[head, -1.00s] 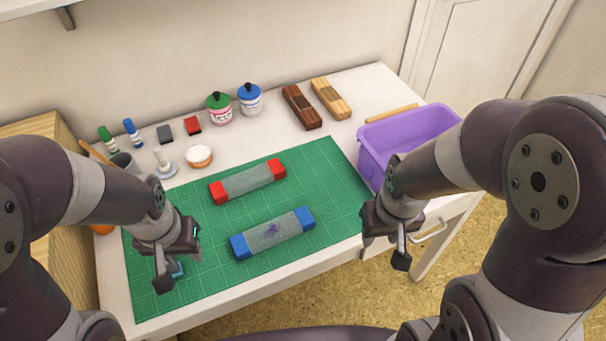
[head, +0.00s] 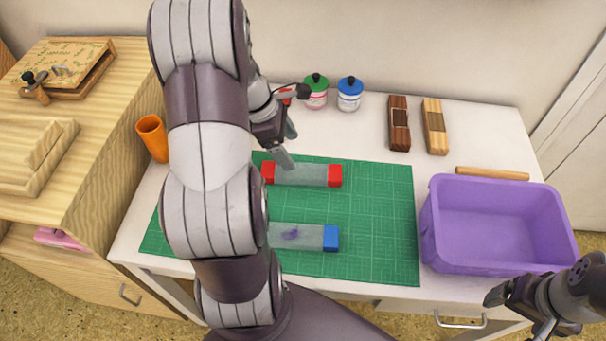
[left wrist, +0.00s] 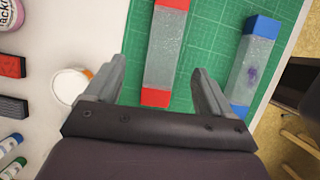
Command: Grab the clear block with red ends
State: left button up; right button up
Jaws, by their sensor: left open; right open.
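The clear block with red ends (head: 305,175) lies flat on the green cutting mat (head: 380,220). My left gripper (head: 288,143) is open and empty near its left red end. In the left wrist view the block (left wrist: 166,50) extends ahead between the open left fingers (left wrist: 160,76), its nearer red end close to them. I cannot tell how high the fingers are above it. A clear block with blue ends (head: 300,236) and a purple mark lies nearer on the mat, its left part hidden by my arm. My right gripper (head: 515,310) is open at the lower right.
A purple bin (head: 500,268) stands right of the mat. Ink jars (head: 349,98), a dark wooden block (head: 399,125) and a light one (head: 434,128) stand at the back. A white round pot (left wrist: 68,86) sits beside the left finger in the wrist view.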

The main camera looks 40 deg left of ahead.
aim_at(300, 171)
pick_arm(q)
jog(key=shift+x, duration=1.05)
jog(key=shift+w+d+f, duration=0.1)
jog(key=shift+w+f, duration=0.05)
jog(key=shift+f, duration=0.2)
jog(key=b+x, duration=0.1)
jog(key=x, duration=0.1)
jog(key=s+x, duration=0.1)
jog(key=x, duration=0.2)
jog(key=shift+f+b, duration=0.25)
jog(key=shift+b, duration=0.15)
jog(key=shift+s+r, duration=0.1)
jog(key=shift+c, duration=0.9)
jog(key=c, duration=1.2)
jog(key=shift+r, duration=0.1)
